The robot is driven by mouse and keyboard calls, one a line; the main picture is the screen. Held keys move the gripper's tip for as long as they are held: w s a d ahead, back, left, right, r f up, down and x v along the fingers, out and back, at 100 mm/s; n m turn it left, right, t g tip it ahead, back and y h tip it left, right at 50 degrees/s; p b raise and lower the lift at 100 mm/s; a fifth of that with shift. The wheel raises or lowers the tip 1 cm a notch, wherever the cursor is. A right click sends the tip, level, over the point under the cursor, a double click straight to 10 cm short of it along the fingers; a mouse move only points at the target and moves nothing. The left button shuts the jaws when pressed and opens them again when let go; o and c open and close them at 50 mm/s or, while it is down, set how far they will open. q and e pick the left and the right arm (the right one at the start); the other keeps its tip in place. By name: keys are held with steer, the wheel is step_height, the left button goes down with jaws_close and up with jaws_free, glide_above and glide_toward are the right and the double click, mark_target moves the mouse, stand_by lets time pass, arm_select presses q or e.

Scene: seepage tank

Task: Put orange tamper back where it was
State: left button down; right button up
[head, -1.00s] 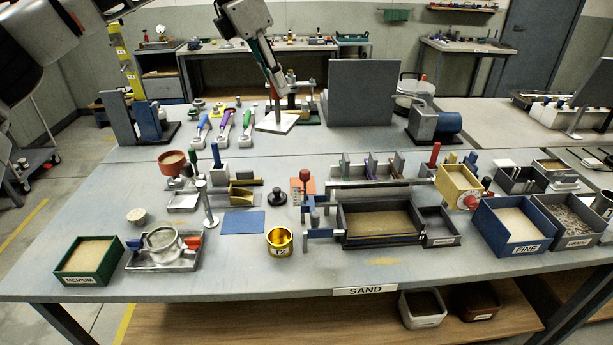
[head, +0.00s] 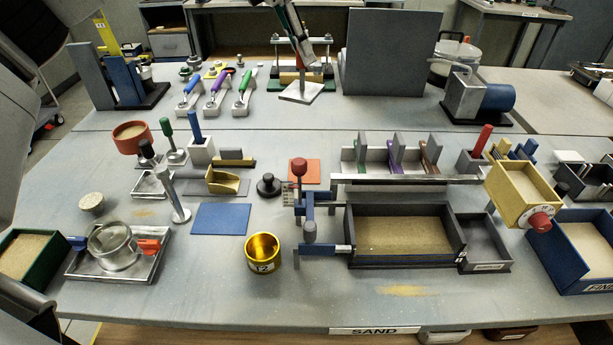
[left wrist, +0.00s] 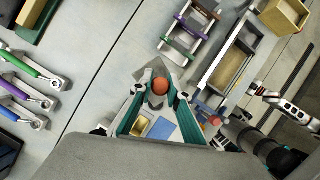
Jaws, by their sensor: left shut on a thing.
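The orange tamper (head: 300,92) has a pale square foot on a thin stem. It is tilted above the far part of the bench, in front of the green-framed press. My left gripper (head: 305,52) is shut on it. In the left wrist view, the tamper's orange knob (left wrist: 160,85) sits between the two fingertips (left wrist: 160,94), with the grey foot beyond it. An orange square pad (head: 312,170) lies mid-bench, partly hidden by a red-knobbed tool (head: 299,167). In the left wrist view, a pale jointed part at right may be my right arm; its jaws are unclear.
A large grey panel (head: 390,55) stands right of the held tamper. Coloured-handle scoops (head: 215,100) lie to its left. The grey sand box (head: 405,260), purple-and-green rack (head: 395,160) and gold cup (head: 262,253) stand nearer. A blue pad (head: 221,219) lies bare.

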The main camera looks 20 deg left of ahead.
arm_select(q)
steer(key=f, duration=0.3)
steer(key=shift+w+b, duration=0.3)
steer(key=shift+w, duration=0.1)
step_height(320, 180, down, 19)
steer(key=b, duration=0.2)
arm_select(e)
steer(key=shift+w+d+f, duration=0.15)
steer(key=shift+f, duration=0.45)
steer(key=shift+w+d+f, duration=0.15)
steer(key=shift+f, duration=0.4)
arm_select(q)
steer(key=shift+s+f, duration=0.1)
steer(key=shift+f, duration=0.1)
steer(key=c, duration=1.9)
jaws_free()
